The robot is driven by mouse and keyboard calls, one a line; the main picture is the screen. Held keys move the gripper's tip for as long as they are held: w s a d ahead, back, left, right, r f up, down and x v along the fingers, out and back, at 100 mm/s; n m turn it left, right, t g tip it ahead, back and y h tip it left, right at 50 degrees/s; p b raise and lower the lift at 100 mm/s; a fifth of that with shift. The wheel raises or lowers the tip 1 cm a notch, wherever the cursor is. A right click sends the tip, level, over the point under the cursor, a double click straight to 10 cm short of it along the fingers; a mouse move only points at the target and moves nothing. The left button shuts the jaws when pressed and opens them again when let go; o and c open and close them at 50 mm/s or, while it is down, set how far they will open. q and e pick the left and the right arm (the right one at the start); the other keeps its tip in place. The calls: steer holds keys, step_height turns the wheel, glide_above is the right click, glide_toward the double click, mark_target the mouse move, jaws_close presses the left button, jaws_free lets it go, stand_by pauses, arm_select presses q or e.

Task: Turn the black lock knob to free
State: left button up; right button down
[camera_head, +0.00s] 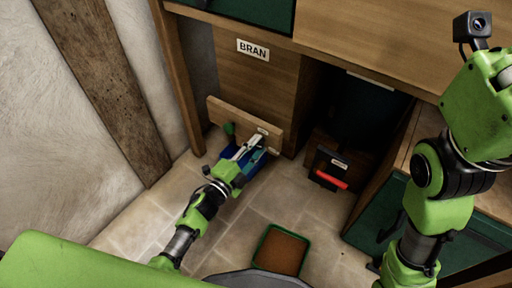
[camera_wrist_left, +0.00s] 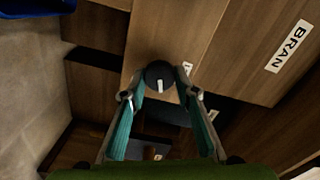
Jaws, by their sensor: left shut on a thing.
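The black lock knob (camera_wrist_left: 158,72) is round, with a white mark pointing to the bottom of the left wrist view. It sits on a wooden panel. My left gripper (camera_wrist_left: 161,90) has its two teal fingers on either side of the knob and is shut on it. In the head view my left gripper (camera_head: 243,150) is low at the wooden board (camera_head: 222,110) below the BRAN panel; I cannot make out the knob there. My right arm stands at the right, its gripper out of sight.
The BRAN label (camera_head: 253,50) is on the wooden panel above. A blue thing (camera_head: 258,157) lies by my left gripper. A red handle (camera_head: 331,181) is on a drawer front to the right. A green tray of brown grain (camera_head: 281,252) stands on the tiled floor.

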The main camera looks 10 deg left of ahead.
arm_select(q)
steer(key=shift+f+m+b, duration=0.15)
steer(key=shift+m+b, duration=0.2)
steer(key=shift+m, duration=1.55)
steer(key=o, duration=1.1)
steer(key=shift+c, duration=0.2)
steer(key=shift+s, duration=0.1)
steer(key=v, duration=1.2)
